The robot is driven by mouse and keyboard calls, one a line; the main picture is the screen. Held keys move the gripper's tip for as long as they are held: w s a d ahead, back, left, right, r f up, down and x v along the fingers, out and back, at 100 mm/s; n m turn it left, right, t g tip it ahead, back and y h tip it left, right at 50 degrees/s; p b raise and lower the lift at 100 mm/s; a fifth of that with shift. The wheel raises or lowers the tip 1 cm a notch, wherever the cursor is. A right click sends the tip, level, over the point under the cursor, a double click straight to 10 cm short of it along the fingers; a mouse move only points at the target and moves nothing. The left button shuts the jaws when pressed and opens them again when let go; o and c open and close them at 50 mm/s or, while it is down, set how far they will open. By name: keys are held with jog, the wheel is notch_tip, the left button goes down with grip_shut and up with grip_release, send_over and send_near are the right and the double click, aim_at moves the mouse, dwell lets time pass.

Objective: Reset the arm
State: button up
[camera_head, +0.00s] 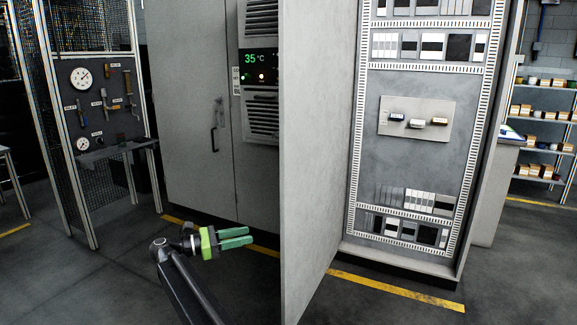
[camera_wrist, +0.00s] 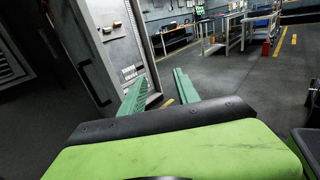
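My gripper (camera_head: 237,238) is at the lower middle of the head view, on the end of my dark arm. Its two green fingers point right, towards the open grey cabinet door (camera_head: 318,150). The fingers are apart with nothing between them. In the wrist view my gripper (camera_wrist: 160,95) also shows its fingers spread and empty. I cannot tell from the head view how far the fingertips are from the door.
An open electrical cabinet (camera_head: 420,165) with a small switch panel (camera_head: 416,119) stands right of the door. A closed grey cabinet (camera_head: 190,120) with a 35 °C display is behind. A gauge panel (camera_head: 100,105) is at left.

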jog(key=w+d+r+m+g+h, duration=0.1)
jog(key=w+d, duration=0.1)
jog(key=d, duration=0.9)
jog(key=w+d+r+m+g+h, duration=0.1)
jog(key=w+d, duration=0.1)
jog(key=d, duration=1)
jog(key=w+d+r+n+t+y, duration=0.3)
jog(key=w+d+r+n+t, duration=0.15)
jog(key=n+t, duration=0.4)
jog(key=w+d+r+n+t+y, duration=0.3)
jog(key=d+n+t, duration=0.35)
jog(key=n, duration=0.35)
jog(key=s+a+f+n+g+y, duration=0.2)
jog(key=a+f+n+y, duration=0.1)
jog(key=f+n+y, duration=0.65)
jog(key=s+a+f+n+g+y, duration=0.25)
jog(key=f+n+y, duration=0.3)
jog(key=n, duration=0.65)
jog(key=s+d+f+n+g, duration=0.1)
jog(key=s+f+n+g, duration=0.8)
jog(key=s+f, duration=0.75)
jog(key=s+d+f+n+g+h, duration=0.25)
jog(key=s+g, duration=0.25)
jog(key=s, duration=0.6)
notch_tip(320, 180, up, 21)
jog(key=s+p, duration=0.1)
jog(key=p, duration=2)
jog(key=shift+a+r+g, duration=0.15)
jog(key=shift+r+g, duration=0.05)
jog(key=shift+g, duration=0.15)
